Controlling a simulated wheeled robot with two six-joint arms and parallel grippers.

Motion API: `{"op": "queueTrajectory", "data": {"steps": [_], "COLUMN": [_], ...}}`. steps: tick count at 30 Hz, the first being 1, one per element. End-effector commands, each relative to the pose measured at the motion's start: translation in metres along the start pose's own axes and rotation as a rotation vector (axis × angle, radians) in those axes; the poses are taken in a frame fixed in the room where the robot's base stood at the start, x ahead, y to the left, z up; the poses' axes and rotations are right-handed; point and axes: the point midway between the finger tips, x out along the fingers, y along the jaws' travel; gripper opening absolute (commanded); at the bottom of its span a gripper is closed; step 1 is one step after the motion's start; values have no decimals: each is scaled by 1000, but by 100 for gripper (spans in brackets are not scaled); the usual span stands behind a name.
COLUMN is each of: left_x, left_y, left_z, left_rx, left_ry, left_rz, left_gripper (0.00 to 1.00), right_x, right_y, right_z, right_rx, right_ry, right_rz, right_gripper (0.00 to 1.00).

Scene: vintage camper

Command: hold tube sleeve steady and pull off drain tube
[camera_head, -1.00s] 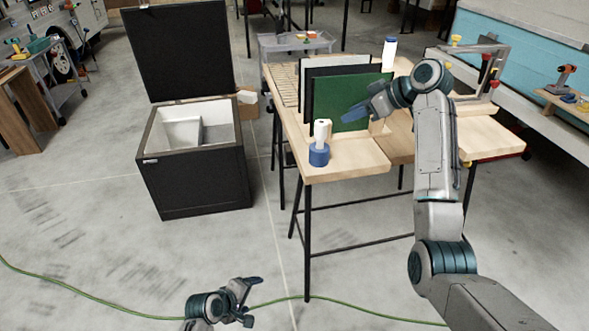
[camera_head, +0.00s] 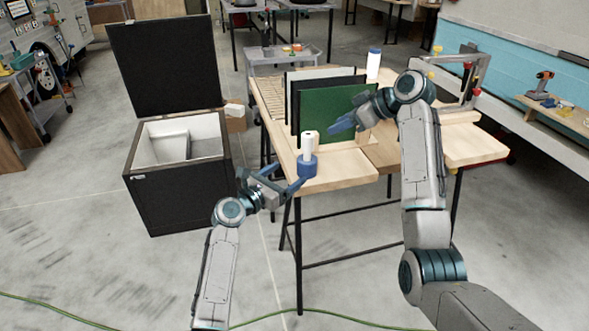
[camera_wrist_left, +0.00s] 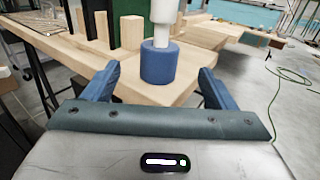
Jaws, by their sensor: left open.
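The blue tube sleeve (camera_head: 307,167) stands upright at the near left corner of the wooden bench (camera_head: 345,170). The white drain tube (camera_head: 308,147) rises upright out of its top. My left gripper (camera_head: 277,177) is open and empty, just left of and in front of the sleeve. In the left wrist view the sleeve (camera_wrist_left: 160,64) shows ahead, centred between the spread fingers, with the white tube (camera_wrist_left: 163,20) above it, cut off by the frame top. My right gripper (camera_head: 346,116) hangs over the bench in front of the green panel, to the right of the tube; its jaw gap is unclear.
Upright panels, the front one green (camera_head: 325,108), stand in a rack behind the tube. A white bottle (camera_head: 373,63) stands at the bench's back. A black open-lidded box (camera_head: 180,200) stands left of the bench. The bench's front right is clear.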

Motion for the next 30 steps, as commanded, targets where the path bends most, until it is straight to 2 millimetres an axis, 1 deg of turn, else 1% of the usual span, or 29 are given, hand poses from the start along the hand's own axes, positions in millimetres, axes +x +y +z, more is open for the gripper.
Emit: {"op": "queueTrajectory", "data": {"steps": [9,12,15,21,29,30], "left_x": [57,73,85,96,97,97], "left_y": [0,-1,0,0,0,0], "left_z": [0,0,-1,-1,-1,-1], "left_rx": [1,1,3,4,4,4], "left_ry": [2,2,3,2,3,3], "left_rz": [-1,-1,-1,0,0,0], "left_gripper": [79,79,79,79,79,75], "right_x": [0,0,0,0,0,0], "right_y": [0,0,0,0,0,0], "right_z": [0,0,0,0,0,0], "right_rx": [0,0,0,0,0,0], "right_ry": [0,0,0,0,0,0], "right_rz": [0,0,0,0,0,0], "right_gripper": [36,36,36,36,36,36]}}
